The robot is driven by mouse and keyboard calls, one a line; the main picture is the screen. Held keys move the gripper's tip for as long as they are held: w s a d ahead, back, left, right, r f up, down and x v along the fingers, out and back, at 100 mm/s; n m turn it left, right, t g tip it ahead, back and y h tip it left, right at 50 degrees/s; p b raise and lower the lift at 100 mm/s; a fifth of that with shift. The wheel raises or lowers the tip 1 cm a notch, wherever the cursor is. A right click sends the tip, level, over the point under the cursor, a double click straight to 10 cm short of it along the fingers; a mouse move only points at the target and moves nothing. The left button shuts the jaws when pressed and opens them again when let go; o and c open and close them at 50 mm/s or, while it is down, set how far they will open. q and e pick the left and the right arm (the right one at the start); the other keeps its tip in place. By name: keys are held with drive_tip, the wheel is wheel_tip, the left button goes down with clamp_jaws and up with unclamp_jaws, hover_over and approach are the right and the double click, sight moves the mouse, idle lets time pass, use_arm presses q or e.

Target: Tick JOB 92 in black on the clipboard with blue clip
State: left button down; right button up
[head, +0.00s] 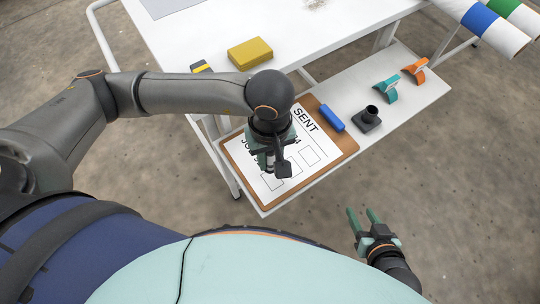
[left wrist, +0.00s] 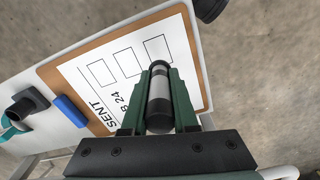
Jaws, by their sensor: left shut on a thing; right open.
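The clipboard (head: 343,149) is brown with a blue clip (head: 332,118) and lies on the low shelf. Its white sheet (head: 318,142) reads SENT, with a JOB line partly hidden by my gripper. In the left wrist view the sheet (left wrist: 85,78) shows "B 24" and three square boxes, which look empty. My left gripper (head: 272,166) is over the sheet, shut on a marker (left wrist: 159,98) with a light body and black bands. Whether the marker touches the paper cannot be told. My right gripper (head: 364,217) is open and empty, right of the shelf's near end.
A black holder (head: 368,120), a teal piece (head: 387,89) and an orange piece (head: 415,70) stand farther along the shelf (head: 405,108). A yellow block (head: 250,53) lies on the white table (head: 300,30). Striped rolls (head: 495,27) stick in at top right.

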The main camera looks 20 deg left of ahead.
use_arm(q)
drive_tip(key=shift+f+b, duration=0.65)
drive_tip(key=shift+b, duration=0.05)
idle(0.4)
drive_tip(key=shift+f+b, duration=0.1)
drive_tip(key=shift+b, duration=0.3)
idle(0.8)
drive_tip(key=shift+s, duration=0.2)
idle(0.4)
drive_tip(key=shift+s, duration=0.45)
drive_tip(key=shift+d, duration=0.2)
drive_tip(key=shift+d+b, duration=0.3)
drive_tip(key=shift+b, duration=0.1)
drive_tip(key=shift+d+r, duration=0.1)
drive_tip(key=shift+r, duration=0.1)
